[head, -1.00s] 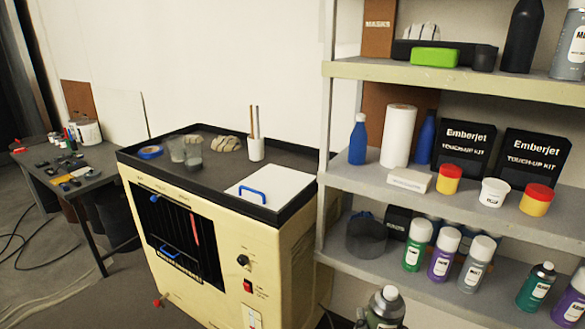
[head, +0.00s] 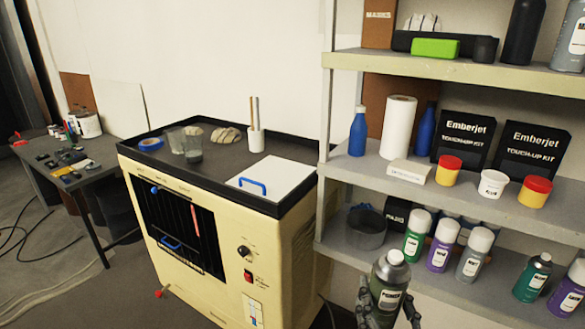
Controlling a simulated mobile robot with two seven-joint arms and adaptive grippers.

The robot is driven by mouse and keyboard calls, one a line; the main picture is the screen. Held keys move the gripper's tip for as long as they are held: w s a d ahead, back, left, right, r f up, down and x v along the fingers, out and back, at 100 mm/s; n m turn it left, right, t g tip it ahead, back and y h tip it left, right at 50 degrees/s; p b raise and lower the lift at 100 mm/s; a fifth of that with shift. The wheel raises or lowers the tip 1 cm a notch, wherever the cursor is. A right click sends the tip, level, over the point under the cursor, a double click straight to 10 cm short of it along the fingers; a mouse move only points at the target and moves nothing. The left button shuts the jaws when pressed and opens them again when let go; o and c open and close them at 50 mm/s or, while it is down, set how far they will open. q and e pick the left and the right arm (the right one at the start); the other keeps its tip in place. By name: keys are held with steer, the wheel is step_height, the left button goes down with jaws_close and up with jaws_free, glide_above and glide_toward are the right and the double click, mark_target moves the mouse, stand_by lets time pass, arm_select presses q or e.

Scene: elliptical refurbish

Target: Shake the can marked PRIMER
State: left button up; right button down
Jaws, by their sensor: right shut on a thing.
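The can marked PRIMER (head: 389,284) is a grey-green spray can with a pale cap and a dark label, at the bottom of the head view right of centre. It stands roughly upright, in front of the shelf unit and apart from it. My right gripper (head: 388,308) is shut on the can, with dark fingers on both sides of its lower part. The can's bottom end is hidden or out of frame. My left gripper is not in view.
A shelf unit (head: 330,172) on the right holds several spray cans, tubs, bottles and two black boxes. A cream cabinet (head: 285,265) with a black-rimmed top stands left of the can. A cluttered table (head: 108,160) is at the far left.

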step_height(320, 180, down, 10)
step_height(320, 180, up, 10)
steer(key=shift+f, duration=0.45)
step_height(320, 180, down, 9)
steer(key=shift+r, duration=4.7)
steer(key=shift+f, duration=0.2)
